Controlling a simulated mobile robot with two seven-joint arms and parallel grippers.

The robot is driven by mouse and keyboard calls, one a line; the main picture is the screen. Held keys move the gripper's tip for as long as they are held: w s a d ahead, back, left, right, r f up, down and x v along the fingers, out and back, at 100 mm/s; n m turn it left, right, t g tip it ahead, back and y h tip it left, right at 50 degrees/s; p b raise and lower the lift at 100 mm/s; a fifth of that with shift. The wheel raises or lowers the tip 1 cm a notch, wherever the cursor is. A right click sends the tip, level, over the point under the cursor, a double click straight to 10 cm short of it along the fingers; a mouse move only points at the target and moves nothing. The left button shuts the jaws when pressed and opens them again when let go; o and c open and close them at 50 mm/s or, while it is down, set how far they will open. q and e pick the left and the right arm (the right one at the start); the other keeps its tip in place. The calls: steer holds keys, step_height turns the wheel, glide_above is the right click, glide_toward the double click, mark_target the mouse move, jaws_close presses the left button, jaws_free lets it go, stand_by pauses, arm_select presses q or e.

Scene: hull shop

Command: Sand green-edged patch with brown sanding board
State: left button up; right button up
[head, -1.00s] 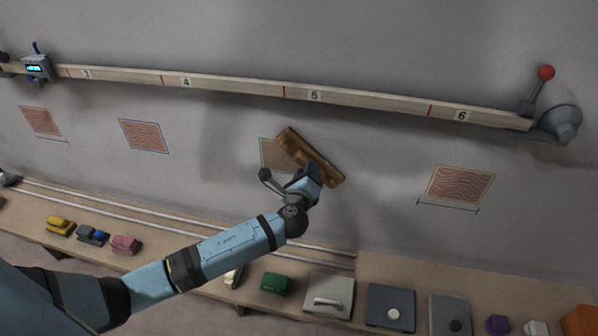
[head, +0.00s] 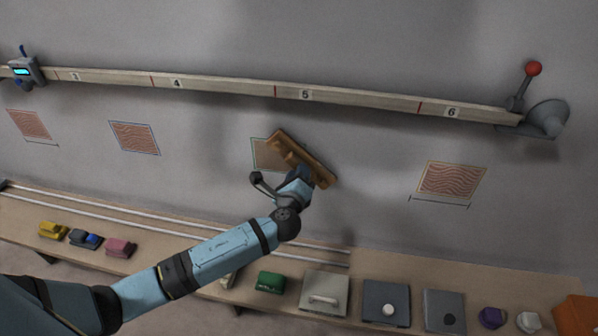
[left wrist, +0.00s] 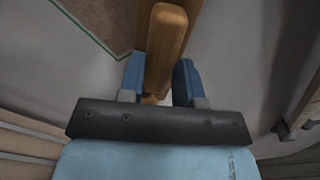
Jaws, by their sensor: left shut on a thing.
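The green-edged patch (head: 264,155) is on the grey wall below the number 5 of the rail. Its visible part is plain brown, without the wavy lines of the other patches. The brown sanding board (head: 318,167) lies tilted across the patch's right part and reaches past it to the lower right. My left gripper (head: 303,176) is shut on the board's handle, which shows between the blue fingers in the left wrist view (left wrist: 160,95). The patch's green edge (left wrist: 85,28) shows there at upper left. Whether the board touches the wall is hard to tell. My right gripper is out of view.
Other wavy patches are on the wall, one (head: 451,180) to the right and one (head: 134,138) to the left. A numbered rail (head: 230,87) runs above, with a red-knobbed lever (head: 533,69). A bench (head: 170,262) below holds several blocks and tools, including a green block (head: 271,281).

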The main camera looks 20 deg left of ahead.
arm_select(q)
steer(key=shift+s, duration=0.1)
steer(key=shift+p+v, duration=0.6)
steer(key=shift+v, duration=1.8)
steer(key=shift+d, duration=0.1)
steer(key=shift+p+v, duration=0.4)
steer(key=shift+v, duration=2.1)
steer(key=v, duration=0.4)
